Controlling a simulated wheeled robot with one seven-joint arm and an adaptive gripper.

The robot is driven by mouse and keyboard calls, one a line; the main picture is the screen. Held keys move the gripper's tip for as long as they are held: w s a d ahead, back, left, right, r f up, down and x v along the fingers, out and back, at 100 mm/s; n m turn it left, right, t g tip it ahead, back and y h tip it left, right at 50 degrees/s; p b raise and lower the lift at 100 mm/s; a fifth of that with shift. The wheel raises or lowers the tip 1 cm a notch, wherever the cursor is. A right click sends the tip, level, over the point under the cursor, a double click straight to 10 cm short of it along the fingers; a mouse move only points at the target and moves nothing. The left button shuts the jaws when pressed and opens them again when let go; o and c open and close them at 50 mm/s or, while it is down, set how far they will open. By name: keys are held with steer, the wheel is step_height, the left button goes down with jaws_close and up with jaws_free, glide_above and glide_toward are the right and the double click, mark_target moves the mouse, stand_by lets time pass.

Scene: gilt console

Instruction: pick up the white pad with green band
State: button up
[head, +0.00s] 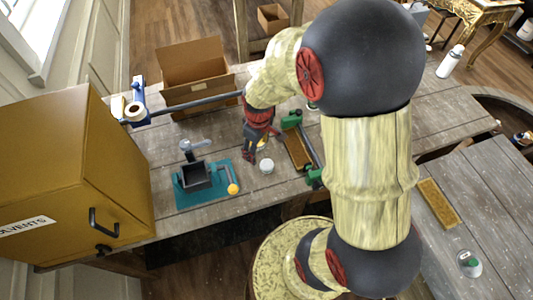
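My gripper (250,157) points down over the workbench, left of centre in the head view. It is small and dark here, so I cannot tell whether its fingers are open or shut. A small round white object (267,166) lies on the bench just right of the fingertips and looks apart from them. No green band can be made out on it. A round whitish item with some green (469,264) is on the separate right-hand table, far from my gripper. I cannot tell for sure which is the white pad with green band.
A teal mat (208,203) with a dark square vise-like block is left of my gripper. A green clamp (314,178) and a brown tray are to its right. An open cardboard box (192,68) stands behind. A yellow solvents cabinet (75,180) fills the left.

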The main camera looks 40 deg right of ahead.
mark_target(267, 164)
steer(key=d+f+p, duration=0.1)
steer(key=p, duration=0.1)
steer(key=s+d+f+n+g+p, duration=0.1)
steer(key=p, duration=0.1)
steer(key=shift+s+f, duration=0.1)
steer(key=shift+f, duration=0.3)
steer(key=shift+s+d+f+p, duration=0.2)
steer(key=shift+f+p, duration=0.2)
steer(key=shift+f, duration=0.25)
steer(key=shift+d+f, duration=0.2)
steer(key=shift+f, duration=3.7)
steer(key=shift+w, duration=0.1)
steer(key=shift+c, duration=0.3)
steer(key=c, duration=1)
steer(key=shift+r, duration=0.2)
